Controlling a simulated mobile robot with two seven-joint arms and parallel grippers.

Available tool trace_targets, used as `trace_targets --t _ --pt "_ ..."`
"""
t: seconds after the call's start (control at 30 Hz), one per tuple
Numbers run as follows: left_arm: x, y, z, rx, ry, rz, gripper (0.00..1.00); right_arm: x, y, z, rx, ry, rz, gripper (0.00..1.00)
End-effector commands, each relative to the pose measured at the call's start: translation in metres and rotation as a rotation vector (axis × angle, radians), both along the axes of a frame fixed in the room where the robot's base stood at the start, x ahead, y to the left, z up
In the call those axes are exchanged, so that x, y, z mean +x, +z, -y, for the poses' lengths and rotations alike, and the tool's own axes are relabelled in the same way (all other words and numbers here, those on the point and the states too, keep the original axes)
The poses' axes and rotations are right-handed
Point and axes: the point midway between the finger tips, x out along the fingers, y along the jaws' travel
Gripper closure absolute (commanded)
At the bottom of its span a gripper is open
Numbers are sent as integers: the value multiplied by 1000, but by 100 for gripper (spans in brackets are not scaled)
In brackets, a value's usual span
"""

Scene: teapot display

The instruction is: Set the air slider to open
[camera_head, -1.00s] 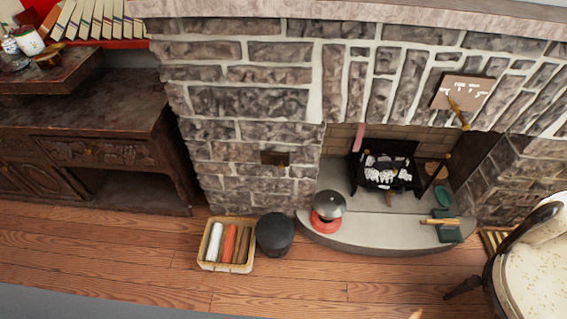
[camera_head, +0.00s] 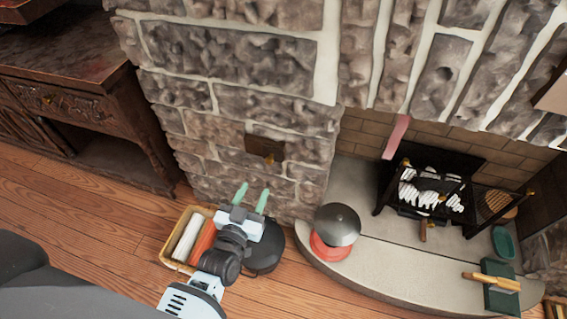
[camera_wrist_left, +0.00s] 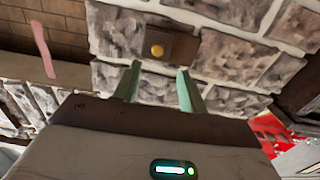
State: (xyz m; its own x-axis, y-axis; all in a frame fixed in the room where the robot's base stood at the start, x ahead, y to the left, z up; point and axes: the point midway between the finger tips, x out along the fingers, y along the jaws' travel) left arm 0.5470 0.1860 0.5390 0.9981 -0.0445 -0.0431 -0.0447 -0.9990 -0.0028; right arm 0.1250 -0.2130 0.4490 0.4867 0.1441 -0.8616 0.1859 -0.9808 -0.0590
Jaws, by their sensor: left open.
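A small dark brown plate (camera_head: 266,143) with a brass knob (camera_head: 269,158) is set in the grey stone wall left of the hearth; it seems to be the air slider. The plate (camera_wrist_left: 183,46) and its knob (camera_wrist_left: 157,50) also show in the left wrist view, just beyond my fingertips. My left gripper (camera_head: 253,188) is open and empty, with its green fingers pointing at the wall a little below the plate in the head view. In the left wrist view the knob lines up between my fingers (camera_wrist_left: 158,76), apart from them. My right gripper is not in view.
A basket (camera_head: 168,258) with rolls and a black bucket (camera_head: 266,248) stand on the floor under my left arm. A kettle (camera_head: 338,224) on a red base stands on the hearth (camera_head: 385,275). A fire grate (camera_head: 428,190) is at the right, a dark cabinet (camera_head: 85,95) at the left.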

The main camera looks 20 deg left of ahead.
Motion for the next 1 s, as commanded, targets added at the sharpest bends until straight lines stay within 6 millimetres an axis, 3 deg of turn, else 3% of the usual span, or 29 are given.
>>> trace_targets --t 0.1,0.43,0.8,1.0 --pt "14 -2 0 -3 9 32 58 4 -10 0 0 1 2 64" --pt "24 2 1 -3 11 43 58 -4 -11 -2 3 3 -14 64" --pt "75 1 2 -2 11 42 58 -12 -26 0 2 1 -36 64" --pt "92 1 3 -3 11 40 58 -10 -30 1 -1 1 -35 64"
